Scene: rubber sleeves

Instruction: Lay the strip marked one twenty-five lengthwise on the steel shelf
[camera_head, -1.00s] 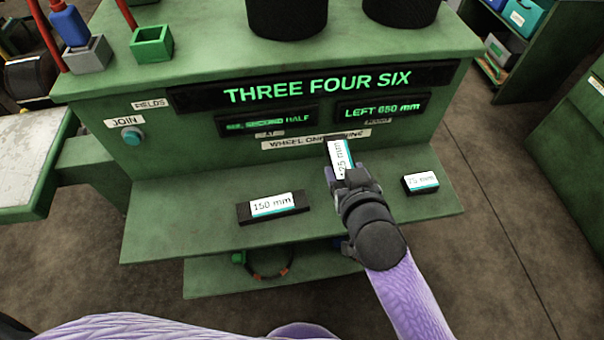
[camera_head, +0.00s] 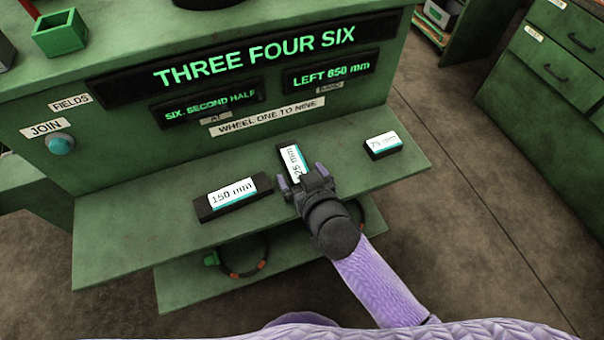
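The one twenty-five strip (camera_head: 292,160) is a dark block with a white and teal label. It is on the green shelf (camera_head: 130,225), pointing away from me toward the back panel. Only "25 mm" of its label shows; its near end is hidden by my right gripper (camera_head: 302,180). The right gripper's fingers are spread apart, one on each side of the strip's near end. Whether they touch it I cannot tell. My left gripper is out of view.
The 150 mm strip (camera_head: 232,195) lies left on the shelf and the 75 mm block (camera_head: 382,144) lies right. A panel reading "THREE FOUR SIX" (camera_head: 255,55) stands behind. A lower shelf (camera_head: 185,290) holds a ring (camera_head: 245,265). The shelf's left end is clear.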

